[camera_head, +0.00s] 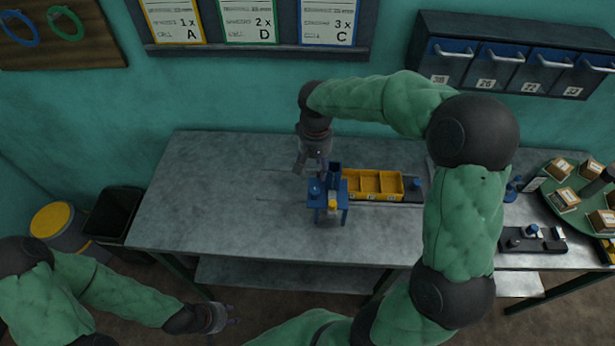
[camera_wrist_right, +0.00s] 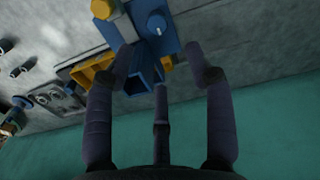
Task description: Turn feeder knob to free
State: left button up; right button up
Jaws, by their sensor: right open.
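The blue feeder (camera_head: 342,214) stands on the grey workbench, with a yellow part at its front. Its round blue knob (camera_head: 315,188) is on the top left; in the right wrist view the knob (camera_wrist_right: 157,24) shows a pale mark on it. My right gripper (camera_head: 313,163) hangs just behind the feeder, apart from the knob. In the right wrist view its fingers (camera_wrist_right: 158,58) are spread, with the feeder's blue body (camera_wrist_right: 148,72) beyond them and nothing held. My left gripper (camera_head: 231,314) is low, in front of the bench, with its small fingers apart and empty.
Yellow bins (camera_head: 375,186) stand right of the feeder on a dark rail. The workbench (camera_head: 220,200) is clear to the left. A dark bin (camera_head: 107,212) stands at its left end. A round green tray (camera_head: 583,200) with boxes is at the far right.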

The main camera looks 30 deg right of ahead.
aim_at(314, 190)
jog(key=f, duration=1)
jog(key=shift+s+f+b, duration=0.2)
jog(key=shift+b, duration=0.15)
grip_shut()
